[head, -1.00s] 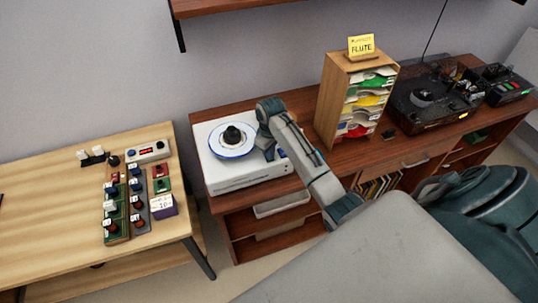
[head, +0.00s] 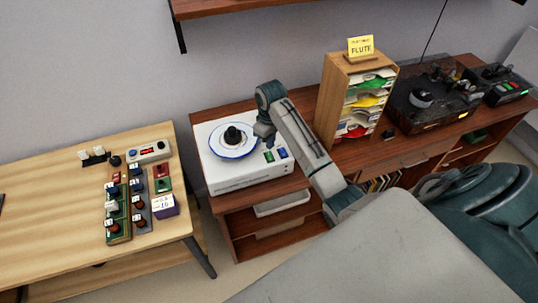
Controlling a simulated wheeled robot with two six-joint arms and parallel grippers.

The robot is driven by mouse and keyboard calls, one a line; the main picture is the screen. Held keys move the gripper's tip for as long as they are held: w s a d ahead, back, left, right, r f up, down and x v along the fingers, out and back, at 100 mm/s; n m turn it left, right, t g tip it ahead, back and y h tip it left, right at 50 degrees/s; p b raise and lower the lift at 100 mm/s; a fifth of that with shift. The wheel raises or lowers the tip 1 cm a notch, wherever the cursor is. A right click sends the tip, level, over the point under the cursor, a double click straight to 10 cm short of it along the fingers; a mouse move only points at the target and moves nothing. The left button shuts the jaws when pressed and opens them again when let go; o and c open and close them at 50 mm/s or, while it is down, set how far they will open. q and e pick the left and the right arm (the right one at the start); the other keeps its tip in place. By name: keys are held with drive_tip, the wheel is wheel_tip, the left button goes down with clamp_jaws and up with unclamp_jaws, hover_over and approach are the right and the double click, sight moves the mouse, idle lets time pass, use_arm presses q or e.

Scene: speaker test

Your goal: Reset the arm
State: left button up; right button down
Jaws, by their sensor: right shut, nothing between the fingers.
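My right arm reaches in from the lower right over the wooden cabinet. Its right gripper (head: 265,142) points down, shut and empty, above the white player (head: 222,178). It is just right of the blue-rimmed disc (head: 232,151) with a black knob in its middle. My left gripper is not in view.
A wooden sorter (head: 334,105) with coloured sleeves and a yellow FLUTE sign (head: 361,46) stands right of my arm. Dark audio equipment (head: 428,98) is farther right. A light wooden table (head: 60,205) with switch panels is at left. A shelf (head: 235,6) hangs above.

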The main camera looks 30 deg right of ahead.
drive_tip(key=shift+r, duration=0.4)
drive_tip(key=shift+s+f, duration=0.1)
